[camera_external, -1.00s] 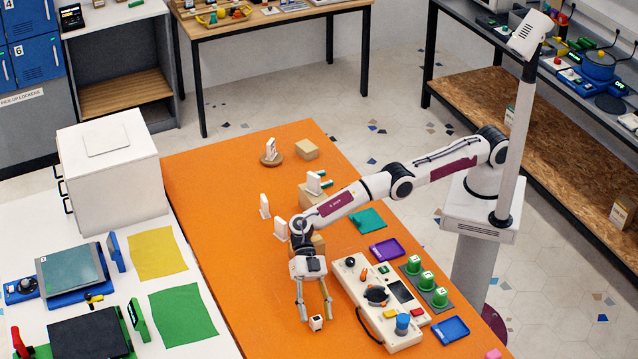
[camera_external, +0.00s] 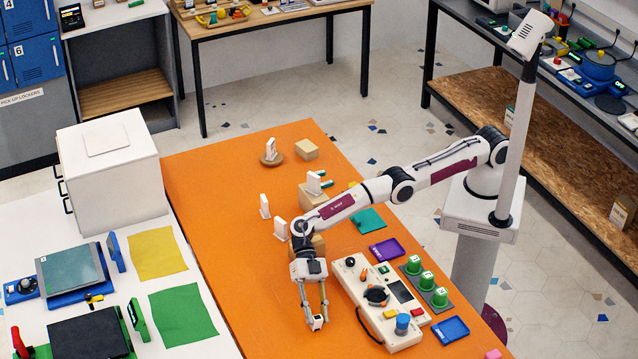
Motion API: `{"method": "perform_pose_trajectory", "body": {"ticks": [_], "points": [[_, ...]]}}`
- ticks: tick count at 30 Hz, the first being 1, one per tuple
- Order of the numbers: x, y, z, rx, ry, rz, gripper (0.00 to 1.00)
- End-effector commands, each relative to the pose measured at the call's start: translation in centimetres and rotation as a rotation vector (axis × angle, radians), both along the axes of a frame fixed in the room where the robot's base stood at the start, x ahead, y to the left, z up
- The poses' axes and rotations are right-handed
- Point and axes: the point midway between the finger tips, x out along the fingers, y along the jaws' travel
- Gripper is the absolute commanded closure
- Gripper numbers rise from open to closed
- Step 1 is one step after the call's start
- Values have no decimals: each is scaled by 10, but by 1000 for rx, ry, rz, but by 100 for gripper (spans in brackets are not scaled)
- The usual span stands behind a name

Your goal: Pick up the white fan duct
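The white fan duct (camera_external: 317,323) is a small white piece with a dark opening, low on the orange table near its front. My gripper (camera_external: 317,318) points down over it, with one fingertip against each side. The fingers are drawn in and shut on the piece, which they partly cover. It appears to be still at table level.
A cream control panel (camera_external: 352,292) with knobs stands close to the right of my gripper. Small white upright pieces (camera_external: 280,229) and cardboard-coloured blocks (camera_external: 307,149) stand farther back. The orange surface (camera_external: 255,300) left of my gripper is clear.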

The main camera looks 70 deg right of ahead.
Motion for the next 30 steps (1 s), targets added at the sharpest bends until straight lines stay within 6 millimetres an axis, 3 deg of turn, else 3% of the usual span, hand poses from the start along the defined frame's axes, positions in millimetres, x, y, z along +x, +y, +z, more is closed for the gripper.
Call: {"method": "perform_pose_trajectory", "body": {"ticks": [19, 30], "points": [[0, 0, 5, 0, 1, 0, 87], [0, 1, 35, 2, -1, 0, 87]]}}
